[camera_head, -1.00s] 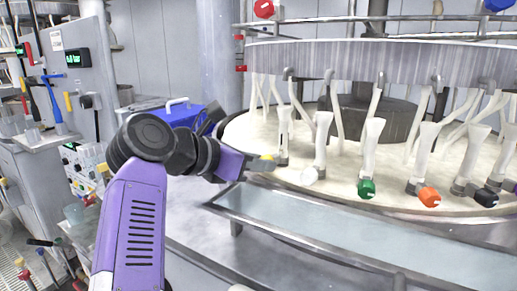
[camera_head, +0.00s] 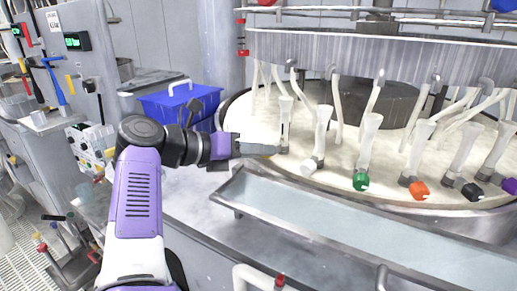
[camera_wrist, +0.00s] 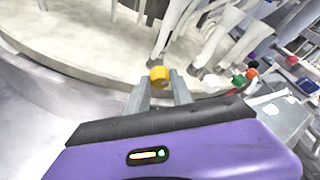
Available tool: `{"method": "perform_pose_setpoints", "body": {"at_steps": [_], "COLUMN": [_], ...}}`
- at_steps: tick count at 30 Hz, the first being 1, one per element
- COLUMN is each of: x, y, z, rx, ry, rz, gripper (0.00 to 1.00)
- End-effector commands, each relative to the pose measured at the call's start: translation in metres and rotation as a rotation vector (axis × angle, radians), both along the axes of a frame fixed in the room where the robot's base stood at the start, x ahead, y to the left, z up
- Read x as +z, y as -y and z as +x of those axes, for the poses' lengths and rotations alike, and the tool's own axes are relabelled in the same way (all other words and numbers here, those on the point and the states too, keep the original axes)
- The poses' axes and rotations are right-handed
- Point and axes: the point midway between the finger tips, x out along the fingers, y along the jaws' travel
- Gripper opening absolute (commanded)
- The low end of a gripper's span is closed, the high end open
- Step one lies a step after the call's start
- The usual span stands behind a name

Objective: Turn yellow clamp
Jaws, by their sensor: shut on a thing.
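The yellow clamp (camera_wrist: 159,76) shows in the wrist view as a small yellow knob between the two fingertips of my gripper (camera_wrist: 159,88). The fingers are shut on it, one on each side. In the head view my gripper (camera_head: 270,150) reaches right over the platen's near left rim, to the foot of the leftmost front white post (camera_head: 284,122). The yellow clamp is hidden behind the fingers in that view.
A row of clamps runs right along the rim: white (camera_head: 309,167), green (camera_head: 361,181), orange (camera_head: 420,189) and black (camera_head: 472,191). A metal trough (camera_head: 330,222) lies in front of the platen (camera_head: 250,125). A blue box (camera_head: 180,103) stands behind my arm.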

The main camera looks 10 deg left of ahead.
Motion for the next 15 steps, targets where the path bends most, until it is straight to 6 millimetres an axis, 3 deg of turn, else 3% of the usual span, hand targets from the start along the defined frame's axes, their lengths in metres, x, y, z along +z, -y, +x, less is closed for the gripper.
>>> {"method": "perform_pose_setpoints", "body": {"at_steps": [12,13,15], "x": [-0.0009,-0.0009,-0.0008], "y": [-0.0008,-0.0008,-0.0009], "z": [-0.0004,-0.0004,-0.0004], "rx": [0.001,0.001,0.001], "ry": [-0.006,-0.006,-0.006], "rz": [-0.004,-0.004,-0.004], "gripper": [0.0,0.31,0.45]}}
